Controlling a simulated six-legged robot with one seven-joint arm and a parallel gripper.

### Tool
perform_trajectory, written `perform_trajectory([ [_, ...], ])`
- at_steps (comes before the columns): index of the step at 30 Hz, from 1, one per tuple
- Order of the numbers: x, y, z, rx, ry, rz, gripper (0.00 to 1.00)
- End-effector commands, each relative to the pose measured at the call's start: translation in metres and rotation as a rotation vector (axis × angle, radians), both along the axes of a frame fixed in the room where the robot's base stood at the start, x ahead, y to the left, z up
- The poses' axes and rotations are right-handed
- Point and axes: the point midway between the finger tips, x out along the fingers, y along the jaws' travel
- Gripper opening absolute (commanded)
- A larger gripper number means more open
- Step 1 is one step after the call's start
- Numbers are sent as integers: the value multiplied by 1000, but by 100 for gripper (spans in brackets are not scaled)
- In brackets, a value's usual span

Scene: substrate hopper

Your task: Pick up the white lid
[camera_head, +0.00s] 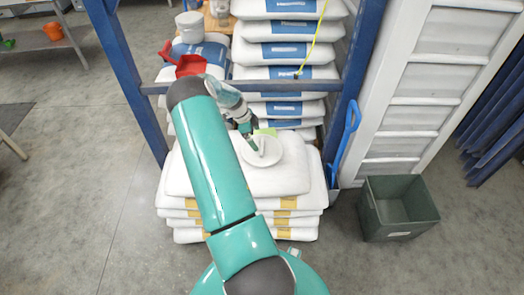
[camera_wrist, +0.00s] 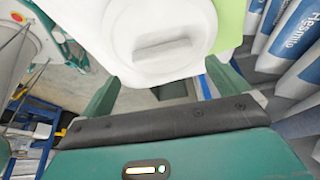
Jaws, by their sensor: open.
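The white lid (camera_head: 268,158) is round and lies on the top white sack of the front stack (camera_head: 200,180). In the wrist view the lid (camera_wrist: 140,25) fills the upper middle, with a raised bar handle (camera_wrist: 163,50) across it. My gripper (camera_head: 254,146) is over the lid, pointing down. In the wrist view its two fingers are spread apart (camera_wrist: 163,80), with the handle between and beyond their tips. Nothing is held. I cannot tell whether the fingers touch the lid. A light green flat item (camera_wrist: 231,22) shows beside the lid.
Blue rack posts (camera_head: 125,80) and a crossbar (camera_head: 160,88) stand close around my arm. Tall stacked sacks (camera_head: 285,52) are behind. A blue shovel (camera_head: 347,135) leans at the right. A red scoop (camera_head: 185,62) sits behind left. A grey-green bin (camera_head: 400,210) stands on the floor.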

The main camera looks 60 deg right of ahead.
Motion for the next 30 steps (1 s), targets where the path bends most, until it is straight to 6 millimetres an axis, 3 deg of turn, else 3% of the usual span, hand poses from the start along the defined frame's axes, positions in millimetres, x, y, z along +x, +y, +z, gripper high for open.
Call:
perform_trajectory([
  [8, -8, -4, -20, 0, 0, 0, 100],
  [15, -20, -12, -53, 0, 0, -1, 100],
  [23, -21, -13, -59, 0, -1, 0, 100],
  [24, -21, -12, -59, 0, -1, 0, 98],
  [29, -21, -13, -59, 0, -1, 0, 67],
  [30, -21, -13, -58, 0, -1, 0, 67],
])
